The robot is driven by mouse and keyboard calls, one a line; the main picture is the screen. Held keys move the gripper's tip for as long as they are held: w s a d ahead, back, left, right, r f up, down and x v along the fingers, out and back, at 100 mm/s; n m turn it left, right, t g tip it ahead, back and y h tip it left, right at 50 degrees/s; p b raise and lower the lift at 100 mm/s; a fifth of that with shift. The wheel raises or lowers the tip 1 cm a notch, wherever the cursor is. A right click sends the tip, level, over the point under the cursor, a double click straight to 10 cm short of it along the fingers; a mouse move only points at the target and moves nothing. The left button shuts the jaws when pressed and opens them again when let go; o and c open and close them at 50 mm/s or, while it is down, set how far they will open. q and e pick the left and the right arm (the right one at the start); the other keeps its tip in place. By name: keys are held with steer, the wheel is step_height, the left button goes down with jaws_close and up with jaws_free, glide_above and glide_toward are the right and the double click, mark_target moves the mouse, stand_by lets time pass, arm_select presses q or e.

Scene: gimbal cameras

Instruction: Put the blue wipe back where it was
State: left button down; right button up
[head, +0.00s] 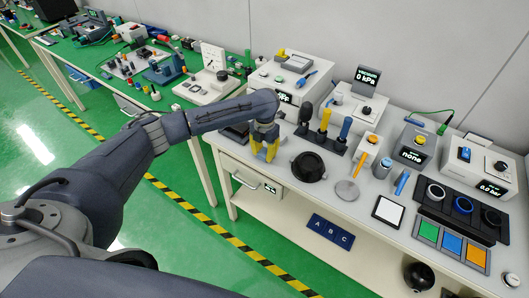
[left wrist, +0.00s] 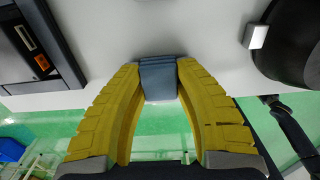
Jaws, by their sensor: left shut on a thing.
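My left gripper (head: 266,155) has yellow ribbed fingers and is over the front edge of the near table, left of a round black holder. In the left wrist view, its fingertips (left wrist: 158,78) close on a small blue-grey thing (left wrist: 157,72) with ridged layers. I cannot tell from its look whether this is the blue wipe. A flat blue square (head: 452,245) lies between a green square (head: 427,231) and an orange square (head: 476,256) at the table's front right. My right gripper is out of view.
The round black holder (head: 309,167) stands close right of the gripper. A rack with yellow and blue handles (head: 325,121) is behind it. A white pad (head: 388,210) lies farther right. A drawer (head: 250,177) is under the table edge.

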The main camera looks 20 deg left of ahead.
mark_target(265, 152)
arm_select(q)
steer(key=c, duration=1.1)
jaws_free()
steer(key=shift+o, duration=0.2)
step_height(265, 152, up, 12)
steer(key=shift+r, duration=0.15)
